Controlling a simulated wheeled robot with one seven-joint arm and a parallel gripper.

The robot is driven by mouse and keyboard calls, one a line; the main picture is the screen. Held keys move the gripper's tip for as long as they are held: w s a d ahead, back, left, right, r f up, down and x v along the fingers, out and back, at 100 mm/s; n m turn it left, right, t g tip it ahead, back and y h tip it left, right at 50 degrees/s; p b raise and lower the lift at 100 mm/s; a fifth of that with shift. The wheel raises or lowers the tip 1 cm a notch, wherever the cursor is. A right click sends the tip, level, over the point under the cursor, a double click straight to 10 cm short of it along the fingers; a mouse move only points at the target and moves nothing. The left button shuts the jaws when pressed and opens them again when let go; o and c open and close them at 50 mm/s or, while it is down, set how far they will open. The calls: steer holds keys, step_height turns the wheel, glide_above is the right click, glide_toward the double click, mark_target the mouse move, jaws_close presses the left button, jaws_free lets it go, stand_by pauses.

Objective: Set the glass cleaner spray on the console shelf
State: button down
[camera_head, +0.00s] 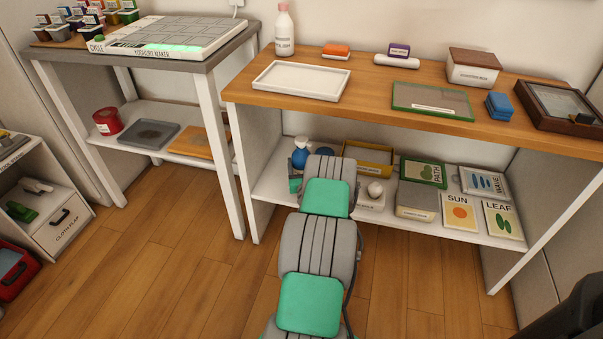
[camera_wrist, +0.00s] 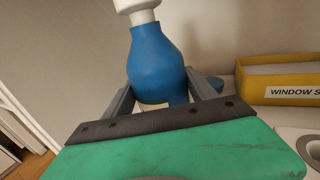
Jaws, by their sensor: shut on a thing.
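The glass cleaner spray is a blue bottle (camera_head: 300,156) with a white top, at the left end of the console's lower shelf (camera_head: 268,187) in the head view. In the wrist view the blue bottle (camera_wrist: 158,62) stands roughly upright between the two grey fingers of my gripper (camera_wrist: 160,95), which is shut on it. Its lower part is hidden behind the gripper body, so I cannot tell if its base touches the shelf. In the head view my arm hides most of the gripper.
A yellow window-supplies bin (camera_head: 368,160) is right of the bottle, with a white round-topped item (camera_head: 374,190), a box (camera_head: 416,201) and seed packets (camera_head: 460,213) further right. The wooden top (camera_head: 370,78) holds a tray and a white bottle (camera_head: 284,30). The console's left side panel (camera_head: 252,160) is close.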

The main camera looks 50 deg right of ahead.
mark_target(301, 170)
step_height(301, 170, down, 3)
steer(key=shift+w+d+f+b, duration=0.1)
steer(key=shift+w+b, duration=0.05)
steer(key=shift+b, duration=0.65)
steer(key=shift+f, duration=0.15)
steer(key=shift+c, duration=1.4)
jaws_free()
steer(key=shift+f, duration=0.1)
